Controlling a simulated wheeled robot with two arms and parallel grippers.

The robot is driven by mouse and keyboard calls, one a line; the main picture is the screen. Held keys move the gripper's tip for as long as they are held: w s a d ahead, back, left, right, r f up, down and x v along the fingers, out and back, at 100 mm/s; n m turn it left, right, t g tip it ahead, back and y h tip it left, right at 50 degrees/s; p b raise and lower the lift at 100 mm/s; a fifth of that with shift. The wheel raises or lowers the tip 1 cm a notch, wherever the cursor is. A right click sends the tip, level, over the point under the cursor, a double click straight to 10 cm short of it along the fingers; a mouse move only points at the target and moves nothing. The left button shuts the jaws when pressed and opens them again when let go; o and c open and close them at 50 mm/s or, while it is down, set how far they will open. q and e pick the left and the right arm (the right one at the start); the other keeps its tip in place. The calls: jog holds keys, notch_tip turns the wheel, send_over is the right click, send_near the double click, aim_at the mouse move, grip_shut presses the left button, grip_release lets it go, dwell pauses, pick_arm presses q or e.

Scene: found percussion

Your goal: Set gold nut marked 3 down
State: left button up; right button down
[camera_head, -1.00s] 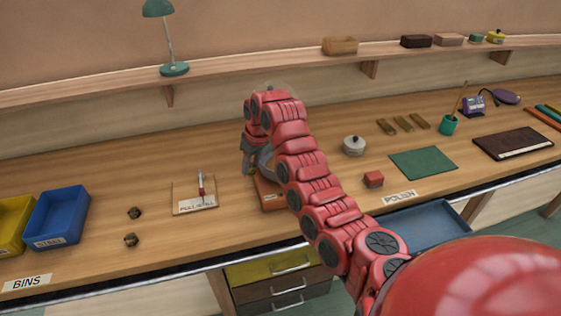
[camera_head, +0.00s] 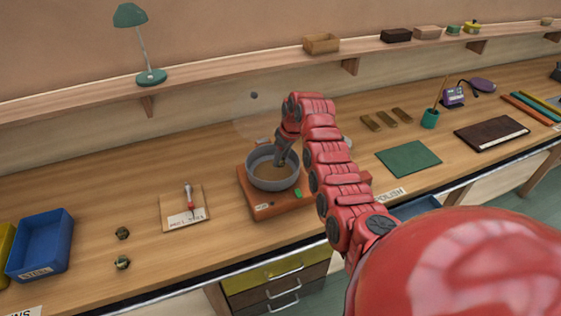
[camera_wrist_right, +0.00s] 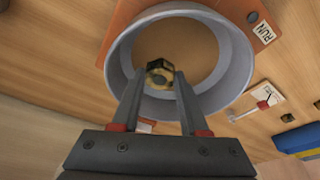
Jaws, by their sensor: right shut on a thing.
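The gold nut (camera_wrist_right: 160,74) is between the fingertips of my right gripper (camera_wrist_right: 161,82) in the right wrist view. Any mark on it is too small to read. The gripper is shut on it, over the open mouth of a round grey bowl (camera_wrist_right: 117,55) with a tan inside. In the head view, my right gripper (camera_head: 281,161) reaches down into the grey bowl (camera_head: 272,184), and the nut cannot be made out. I cannot tell whether the nut touches the bowl's floor. The bowl sits on an orange-brown base (camera_head: 268,211) with a green button. My left gripper is out of view.
Two small dark nuts (camera_head: 122,233) (camera_head: 122,262) lie left on the bench. A translucent dome (camera_head: 254,120) with a dark knob shows behind the bowl. My right arm hides some bench.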

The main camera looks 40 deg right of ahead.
aim_at(283, 161)
notch_tip(283, 161, down, 2)
jog(key=shift+s+f+p, duration=0.1)
jog(key=shift+f+p, duration=0.05)
jog(key=shift+p, duration=0.4)
jog(key=shift+f, duration=0.4)
jog(key=shift+f, duration=0.1)
jog(key=shift+f, duration=0.2)
jog(key=shift+c, duration=2.1)
grip_release()
jog(key=shift+r, duration=0.1)
